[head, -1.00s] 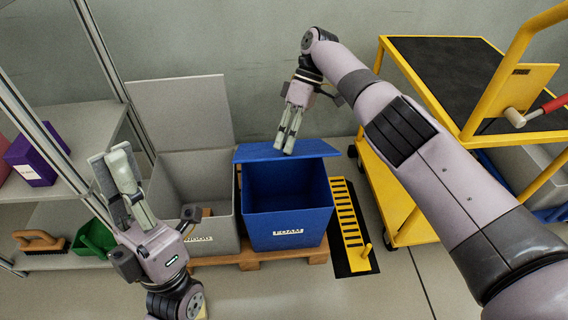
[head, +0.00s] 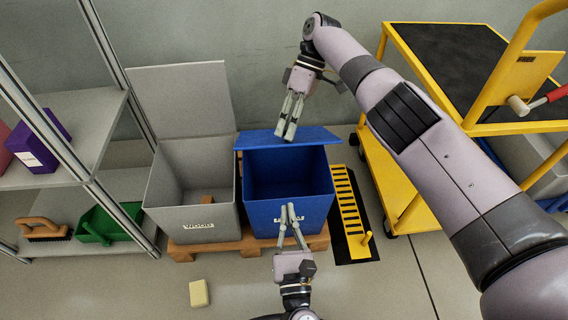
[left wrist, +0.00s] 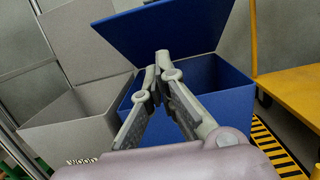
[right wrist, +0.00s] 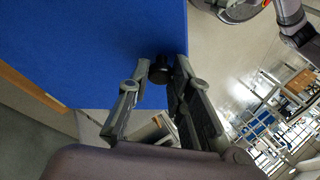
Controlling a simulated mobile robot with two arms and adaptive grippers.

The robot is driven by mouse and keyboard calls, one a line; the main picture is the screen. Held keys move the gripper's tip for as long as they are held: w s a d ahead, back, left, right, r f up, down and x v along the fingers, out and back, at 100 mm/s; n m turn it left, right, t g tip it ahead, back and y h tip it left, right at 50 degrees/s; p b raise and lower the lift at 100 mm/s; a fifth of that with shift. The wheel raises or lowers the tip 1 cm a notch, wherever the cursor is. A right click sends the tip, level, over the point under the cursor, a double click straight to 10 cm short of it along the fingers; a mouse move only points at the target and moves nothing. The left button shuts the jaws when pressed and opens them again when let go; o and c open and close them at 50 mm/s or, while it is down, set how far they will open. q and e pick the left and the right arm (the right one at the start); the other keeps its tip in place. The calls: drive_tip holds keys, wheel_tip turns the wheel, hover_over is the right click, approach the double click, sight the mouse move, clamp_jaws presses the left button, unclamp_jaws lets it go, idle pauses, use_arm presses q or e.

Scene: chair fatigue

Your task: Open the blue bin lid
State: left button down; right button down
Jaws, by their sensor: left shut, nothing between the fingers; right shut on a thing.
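The blue bin (head: 265,215) stands right of the grey bin, open at the front of its top. Its blue lid (head: 262,139) is raised at the back; it also shows in the left wrist view (left wrist: 165,30) and the right wrist view (right wrist: 90,45). My right gripper (head: 286,136) is at the lid's edge, shut on a dark knob (right wrist: 158,72) there. My left gripper (head: 290,208) is shut and empty at the bin's front, its fingers overlapping the bin's label in the head view. I cannot tell whether it touches the bin.
The grey bin (head: 190,221) marked WOOD has its lid up, with a brown block (head: 207,199) inside. Both bins stand on a wooden pallet (head: 222,246). A yellow cart (head: 400,180) is at the right, shelves (head: 70,130) at the left. A yellow block (head: 199,293) lies on the floor.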

drive_tip(key=shift+d, duration=0.1)
use_arm(q)
drive_tip(key=w, duration=0.6)
drive_tip(key=w+r, duration=0.1)
drive_tip(key=w, duration=0.2)
drive_tip(key=shift+w+d+r, duration=0.1)
drive_tip(key=shift+w+d, duration=0.05)
drive_tip(key=shift+w, duration=0.1)
drive_tip(key=shift+w+r, duration=1.3)
drive_tip(key=shift+r, duration=0.3)
drive_tip(key=shift+w+r, duration=0.45)
drive_tip(key=shift+r, duration=0.4)
use_arm(e)
drive_tip(key=shift+f, duration=0.15)
use_arm(q)
drive_tip(key=shift+r, duration=0.1)
use_arm(e)
drive_tip(key=c, duration=1.4)
unclamp_jaws()
drive_tip(key=shift+f, duration=0.1)
